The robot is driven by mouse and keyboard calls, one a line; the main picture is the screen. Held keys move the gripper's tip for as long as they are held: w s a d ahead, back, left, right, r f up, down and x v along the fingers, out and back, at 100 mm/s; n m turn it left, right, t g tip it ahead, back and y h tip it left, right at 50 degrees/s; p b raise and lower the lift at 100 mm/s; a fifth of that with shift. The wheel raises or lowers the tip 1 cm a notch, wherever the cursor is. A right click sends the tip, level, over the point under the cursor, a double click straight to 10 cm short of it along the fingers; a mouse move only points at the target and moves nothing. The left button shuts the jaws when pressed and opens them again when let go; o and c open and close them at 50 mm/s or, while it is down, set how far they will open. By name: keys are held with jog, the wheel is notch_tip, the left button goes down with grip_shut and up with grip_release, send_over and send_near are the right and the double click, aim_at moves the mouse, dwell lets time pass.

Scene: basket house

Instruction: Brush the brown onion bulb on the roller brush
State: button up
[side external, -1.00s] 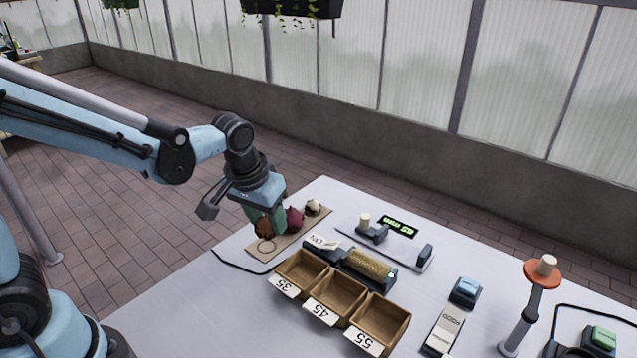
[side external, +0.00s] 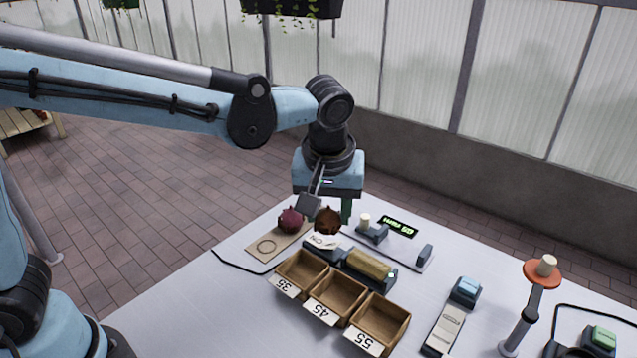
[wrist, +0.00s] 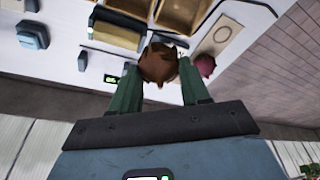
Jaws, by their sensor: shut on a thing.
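My gripper (side external: 327,212) is shut on the brown onion bulb (side external: 327,221) and holds it above the table, behind the "ON" label. In the wrist view the brown onion (wrist: 158,64) sits between the green fingers of my gripper (wrist: 157,82). The roller brush (side external: 369,265), a tan bristled cylinder in a dark cradle, lies to the right of and below the onion in the side view. It also shows in the wrist view (wrist: 117,36). The onion and the brush are apart.
A red onion (side external: 291,219) rests on the wooden board (side external: 262,253). Wooden bins marked 35 (side external: 303,271), 45 (side external: 340,295) and 55 (side external: 382,320) stand in front of the brush. A gauge with a green display (side external: 398,226) is behind it. An orange-topped post (side external: 542,272) stands at right.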

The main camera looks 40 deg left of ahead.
jog(key=shift+w+d+f+n+g+y, duration=0.1)
jog(key=shift+w+d+f+n+y, duration=0.05)
jog(key=shift+w+d+f+n, duration=0.85)
jog(key=shift+w+d+f+n+g+y, duration=0.15)
jog(key=shift+w+d+f+n, duration=0.4)
jog(key=shift+w+d+f, duration=0.55)
jog(key=shift+w+d+f+n+g+y, duration=0.1)
jog(key=shift+w+d+f+n+y, duration=0.1)
jog(key=shift+w+d+f+n, duration=0.85)
jog(key=shift+s+a+f+m, duration=0.3)
jog(key=shift+s+a+f, duration=0.15)
jog(key=shift+f, duration=0.25)
jog(key=shift+a, duration=0.55)
jog(key=shift+d, duration=0.6)
jog(key=shift+a, duration=0.6)
jog(key=shift+d, duration=0.6)
jog(key=shift+a, duration=0.6)
